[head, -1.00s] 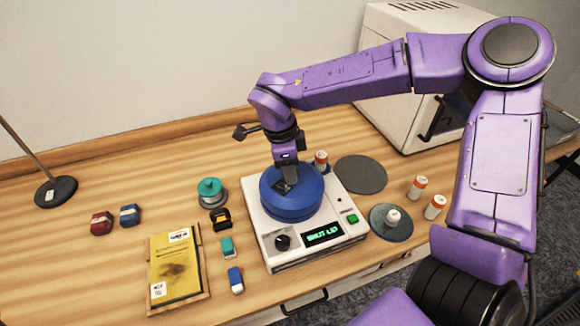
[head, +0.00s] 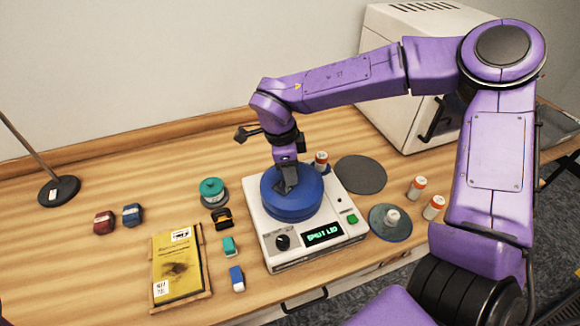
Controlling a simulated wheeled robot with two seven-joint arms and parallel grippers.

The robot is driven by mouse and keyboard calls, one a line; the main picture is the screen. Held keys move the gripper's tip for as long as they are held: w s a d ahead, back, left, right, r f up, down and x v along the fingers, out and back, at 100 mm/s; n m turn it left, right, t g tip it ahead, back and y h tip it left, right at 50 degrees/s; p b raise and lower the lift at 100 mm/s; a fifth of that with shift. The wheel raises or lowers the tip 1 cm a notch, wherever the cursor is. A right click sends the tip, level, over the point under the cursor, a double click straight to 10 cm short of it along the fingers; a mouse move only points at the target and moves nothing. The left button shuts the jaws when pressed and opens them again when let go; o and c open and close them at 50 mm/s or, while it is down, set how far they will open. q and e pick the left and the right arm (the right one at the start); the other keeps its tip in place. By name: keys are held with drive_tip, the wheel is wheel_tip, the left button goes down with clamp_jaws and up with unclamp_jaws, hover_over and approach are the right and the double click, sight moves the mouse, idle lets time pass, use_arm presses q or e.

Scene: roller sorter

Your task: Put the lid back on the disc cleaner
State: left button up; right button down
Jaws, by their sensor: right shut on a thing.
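The disc cleaner (head: 264,248) is a white box on the wooden table, with a black knob, a green button and a lit green display that seems to read "SHUT LID". The round blue lid (head: 292,205) sits on or just above its top; I cannot tell whether it is fully seated. My right gripper (head: 287,186) comes down from above and is shut on the middle of the lid, hiding the lid's grip. My left gripper is not in view.
A glass disc (head: 390,222) with a white knob and orange-white bottles (head: 433,207) stand right of the cleaner. A dark round mat (head: 361,174) lies behind. A teal-topped container (head: 212,191), small blocks and a yellow booklet (head: 178,266) are to the left. A white oven-like box (head: 400,60) stands behind.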

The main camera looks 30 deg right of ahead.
drive_tip(key=shift+p, duration=0.4)
idle(0.5)
drive_tip(key=shift+c, duration=1.1)
unclamp_jaws()
wheel_tip(320, 180, up, 5)
drive_tip(key=p, duration=0.5)
drive_tip(key=shift+f, duration=0.15)
drive_tip(key=shift+r+p, duration=0.6)
drive_tip(key=shift+r, duration=0.55)
